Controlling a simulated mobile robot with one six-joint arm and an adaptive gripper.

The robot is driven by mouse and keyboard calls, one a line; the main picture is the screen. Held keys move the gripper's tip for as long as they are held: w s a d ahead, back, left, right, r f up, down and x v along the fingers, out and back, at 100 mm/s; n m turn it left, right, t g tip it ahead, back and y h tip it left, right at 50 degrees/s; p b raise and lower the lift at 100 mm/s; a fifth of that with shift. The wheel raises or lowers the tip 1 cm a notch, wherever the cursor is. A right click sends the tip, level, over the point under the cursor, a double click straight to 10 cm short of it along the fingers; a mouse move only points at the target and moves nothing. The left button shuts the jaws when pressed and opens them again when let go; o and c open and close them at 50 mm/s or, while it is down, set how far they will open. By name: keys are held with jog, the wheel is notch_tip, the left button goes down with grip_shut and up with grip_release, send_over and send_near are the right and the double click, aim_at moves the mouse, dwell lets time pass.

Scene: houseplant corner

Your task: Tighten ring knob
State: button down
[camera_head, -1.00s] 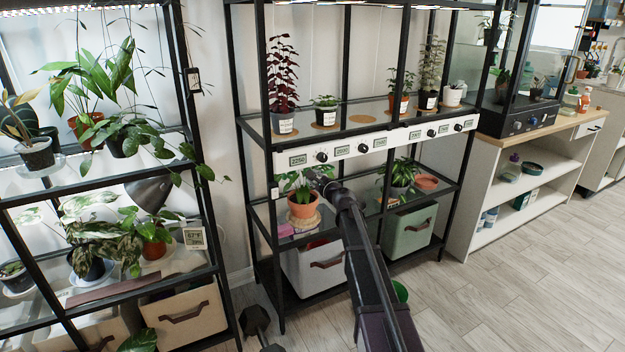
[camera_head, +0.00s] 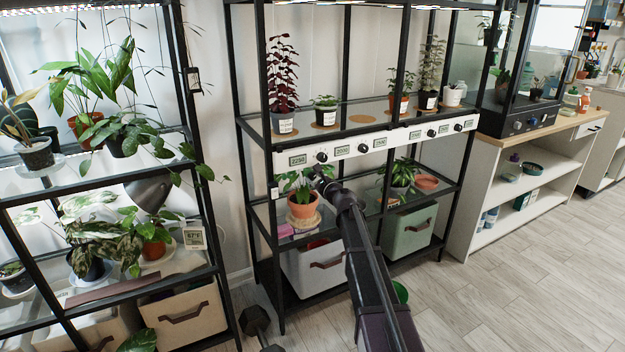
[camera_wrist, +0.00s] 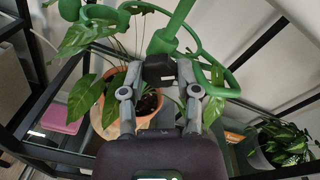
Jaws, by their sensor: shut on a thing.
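A black knob (camera_wrist: 158,69) sits on a green plant-support ring (camera_wrist: 205,75) in the wrist view. My gripper (camera_wrist: 160,78) is shut on the knob, with one grey finger on each side of it. The green post (camera_wrist: 172,32) rises behind the knob. Below it, a leafy plant grows in a terracotta pot (camera_wrist: 117,112), also seen in the head view (camera_head: 303,211) on the lower shelf. My gripper (camera_head: 324,177) reaches this plant from the front right in the head view; there, the knob and ring are too small or hidden to make out.
A white panel (camera_head: 345,151) with several dials and number displays runs just above my gripper. A black shelf post stands left of the pot. Another potted plant (camera_head: 400,173) stands to the right on the same shelf. A dumbbell (camera_head: 256,322) lies on the floor at left.

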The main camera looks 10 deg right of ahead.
jog(key=shift+c, duration=1.7)
grip_release()
jog(key=s+n, duration=0.1)
jog(key=n, duration=0.1)
jog(key=s+n, duration=0.1)
jog(key=n, duration=0.1)
jog(key=s+n, duration=0.1)
jog(key=n, duration=0.1)
jog(key=shift+s+d+n+h, duration=0.2)
jog(key=shift+d+n+h, duration=0.1)
jog(key=shift+d+n, duration=0.1)
jog(key=n, duration=0.1)
jog(key=s+n, duration=0.1)
jog(key=n, duration=0.1)
jog(key=shift+s+d+n+t, duration=0.25)
jog(key=shift+s+n+t, duration=0.05)
jog(key=shift+s, duration=0.1)
jog(key=n+h, duration=0.1)
jog(key=n, duration=1.3)
send_near(313, 177)
jog(key=s, duration=0.2)
jog(key=n, duration=0.1)
jog(key=s+n, duration=0.1)
jog(key=n, duration=0.1)
jog(key=shift+s+d+f, duration=0.15)
jog(key=shift+s+d, duration=0.2)
jog(key=shift+d, duration=0.05)
